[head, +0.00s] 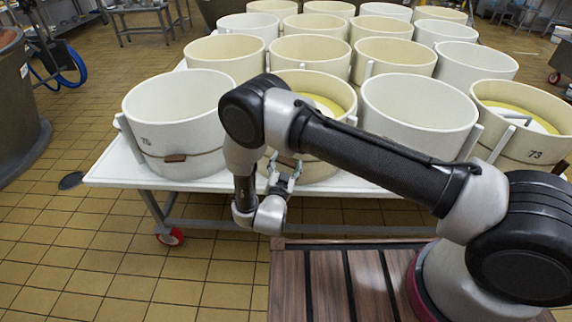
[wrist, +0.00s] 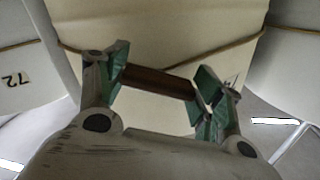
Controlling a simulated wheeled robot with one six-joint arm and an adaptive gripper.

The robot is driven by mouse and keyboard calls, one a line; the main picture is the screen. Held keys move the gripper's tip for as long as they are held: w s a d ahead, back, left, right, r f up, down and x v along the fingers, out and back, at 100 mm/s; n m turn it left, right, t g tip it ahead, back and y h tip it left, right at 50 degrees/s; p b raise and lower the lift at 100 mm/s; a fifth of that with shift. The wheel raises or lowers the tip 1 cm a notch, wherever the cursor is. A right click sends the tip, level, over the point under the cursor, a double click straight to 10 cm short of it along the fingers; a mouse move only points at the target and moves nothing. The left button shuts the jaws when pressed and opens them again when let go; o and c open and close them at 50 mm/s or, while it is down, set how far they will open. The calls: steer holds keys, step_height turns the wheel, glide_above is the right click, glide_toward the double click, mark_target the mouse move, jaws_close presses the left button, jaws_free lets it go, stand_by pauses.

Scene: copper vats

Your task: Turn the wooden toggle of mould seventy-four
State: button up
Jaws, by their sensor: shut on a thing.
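The mould at my gripper is a cream round tub (head: 318,172) with yellowish contents, partly behind my arm; its number is not readable. In the wrist view its pale wall (wrist: 165,25) fills the middle, with a cord around it. The brown wooden toggle (wrist: 158,83) lies along that cord, slightly tilted. My gripper (wrist: 163,80) is shut on the toggle, one green-padded finger at each end of it. In the head view my gripper (head: 284,172) is at the mould's front, and the toggle there is mostly hidden.
Mould 75 (head: 178,115) with its own toggle (head: 175,158) stands to the left. A white mould (head: 418,112) and mould 73 (head: 520,125) stand to the right. More moulds fill the white table (head: 105,175) behind. Open tiled floor (head: 100,260) lies front left.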

steer(key=m, duration=1.3)
steer(key=shift+r+m, duration=0.1)
steer(key=shift+m, duration=0.3)
stand_by(0.3)
steer(key=o, duration=1)
steer(key=shift+a, duration=0.1)
steer(key=shift+s, duration=0.1)
steer(key=s, duration=0.4)
steer(key=s+a, duration=0.1)
steer(key=s, duration=0.2)
steer(key=s+a, duration=0.1)
steer(key=s, duration=0.3)
steer(key=shift+s, duration=0.3)
